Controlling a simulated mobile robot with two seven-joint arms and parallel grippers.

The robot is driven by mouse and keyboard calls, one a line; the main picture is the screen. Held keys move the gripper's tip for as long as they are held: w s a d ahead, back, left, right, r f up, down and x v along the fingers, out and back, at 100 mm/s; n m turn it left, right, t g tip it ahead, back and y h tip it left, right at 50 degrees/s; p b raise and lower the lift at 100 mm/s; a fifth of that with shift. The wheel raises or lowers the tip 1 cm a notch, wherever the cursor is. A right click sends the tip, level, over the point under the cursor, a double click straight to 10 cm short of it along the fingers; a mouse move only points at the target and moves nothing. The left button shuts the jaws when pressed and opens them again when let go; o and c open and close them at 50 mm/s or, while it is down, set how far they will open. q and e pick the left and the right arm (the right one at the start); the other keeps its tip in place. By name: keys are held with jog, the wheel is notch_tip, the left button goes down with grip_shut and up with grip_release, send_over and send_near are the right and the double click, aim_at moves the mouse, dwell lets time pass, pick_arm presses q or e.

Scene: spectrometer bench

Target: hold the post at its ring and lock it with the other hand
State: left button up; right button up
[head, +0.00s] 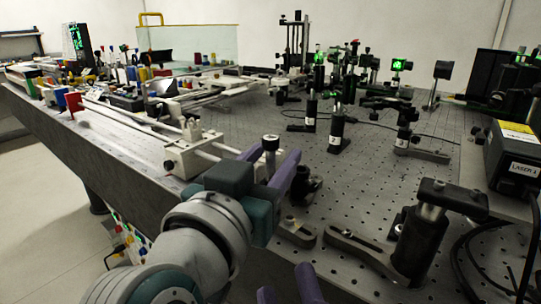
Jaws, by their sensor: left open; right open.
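My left gripper (273,154) is open, with purple fingers reaching away from me. A slim post with a dark, knob-like top (270,143) shows between the fingertips; I cannot tell whether they touch it. Its lower part is hidden by the gripper. A black holder (307,186) with a side knob stands just right of the near finger, partly covered by it. I cannot make out a ring. My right gripper (290,292) is open at the bottom edge, showing only two purple fingertips, lower and nearer than the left gripper. Nothing shows between them.
A slotted base (297,232) lies near the holder. A black post mount (420,243) with a clamping fork (358,247) stands at right, near the Laser 1 box (514,158) and loose cables. Other posts stand behind. The perforated table (374,189) is clear in the middle.

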pick_arm(q)
jog(key=shift+c, duration=0.2)
grip_shut()
dwell(0.4)
